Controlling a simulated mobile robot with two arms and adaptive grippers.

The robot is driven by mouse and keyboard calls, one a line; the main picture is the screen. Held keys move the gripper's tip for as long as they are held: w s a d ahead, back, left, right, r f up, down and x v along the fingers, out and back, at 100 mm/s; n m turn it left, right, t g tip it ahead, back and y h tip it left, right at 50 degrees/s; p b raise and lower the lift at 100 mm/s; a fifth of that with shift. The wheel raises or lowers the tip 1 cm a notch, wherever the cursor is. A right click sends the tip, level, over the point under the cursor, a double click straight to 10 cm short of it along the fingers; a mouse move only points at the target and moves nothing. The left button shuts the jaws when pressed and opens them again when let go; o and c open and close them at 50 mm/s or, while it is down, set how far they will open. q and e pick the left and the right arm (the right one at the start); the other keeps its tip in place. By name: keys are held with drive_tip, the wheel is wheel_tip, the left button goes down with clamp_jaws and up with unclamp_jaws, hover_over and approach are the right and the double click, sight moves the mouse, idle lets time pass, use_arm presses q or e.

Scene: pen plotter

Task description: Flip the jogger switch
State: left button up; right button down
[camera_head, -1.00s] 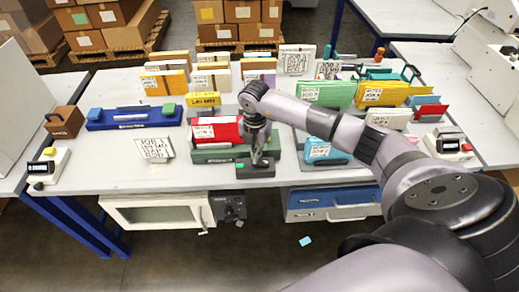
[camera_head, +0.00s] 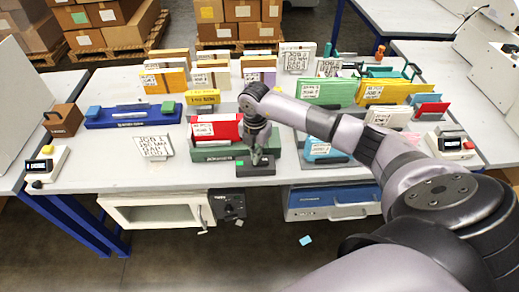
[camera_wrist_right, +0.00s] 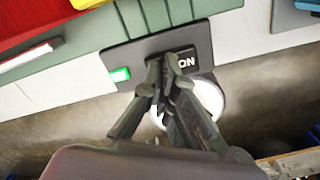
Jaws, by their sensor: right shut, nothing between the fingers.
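The jogger is a dark green tray (camera_head: 212,157) at the front middle of the table, with a red folder (camera_head: 214,131) in it. Its dark switch plate (camera_head: 268,168) sits at the tray's front right corner. In the right wrist view the plate (camera_wrist_right: 135,54) carries a lit green lamp (camera_wrist_right: 120,75) and a black "ON" label (camera_wrist_right: 187,62). My right gripper (camera_wrist_right: 166,62) is shut and empty, its tips at the plate just left of the label. The fingers hide the switch lever, so contact cannot be told. In the head view the right gripper (camera_head: 256,160) points down over the plate. My left gripper is out of view.
A white sign (camera_head: 154,147) stands left of the jogger. A blue tray (camera_head: 132,123) lies further left. Green and yellow folders (camera_head: 328,92) stand behind my right arm. A white cabinet (camera_head: 157,211) and a blue drawer (camera_head: 335,202) hang below the table edge.

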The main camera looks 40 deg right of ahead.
drive_tip(key=shift+s+f, duration=0.1)
drive_tip(key=shift+f, duration=0.1)
drive_tip(key=shift+r+p, duration=0.6)
drive_tip(key=shift+r, duration=0.2)
drive_tip(key=shift+r+p, duration=2)
drive_tip(key=shift+r, duration=0.75)
drive_tip(key=shift+f, duration=0.1)
drive_tip(key=shift+a, duration=0.1)
